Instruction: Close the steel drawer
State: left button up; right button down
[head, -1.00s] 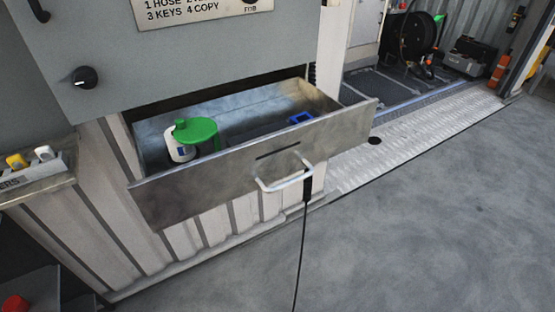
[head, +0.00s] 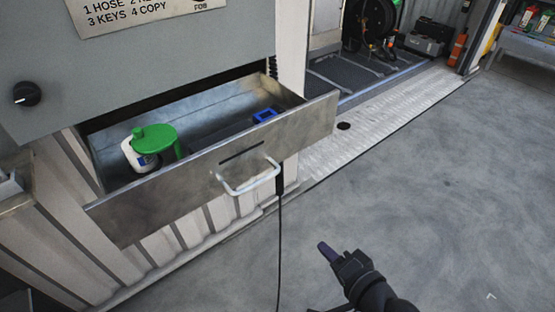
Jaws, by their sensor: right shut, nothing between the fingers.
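The steel drawer (head: 225,163) stands pulled out of the grey cabinet in the head view. Its front panel carries a pale bar handle (head: 249,182) and a dark slot above it. My right gripper (head: 325,250) is low at the lower right, over the grey floor, shut and empty. It is apart from the drawer, to the right of and below the handle. My left gripper is not in view.
The grey cabinet panel (head: 150,75) with a black knob (head: 27,94) is above the drawer. A black cable (head: 280,240) hangs below the handle area. A hose reel (head: 380,28) and orange cylinder (head: 457,50) stand at the back. The floor to the right is clear.

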aim_at(258, 157)
notch_tip(258, 157, up, 13)
jog(key=a+m+t+y, duration=0.2)
jog(key=a+y, duration=0.1)
jog(key=y, duration=0.1)
jog(key=x, duration=1.3)
jog(key=shift+r, duration=0.2)
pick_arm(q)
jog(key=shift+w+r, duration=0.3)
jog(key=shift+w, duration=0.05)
pick_arm(e)
jog(key=shift+w+a, duration=0.1)
jog(key=shift+w, duration=0.05)
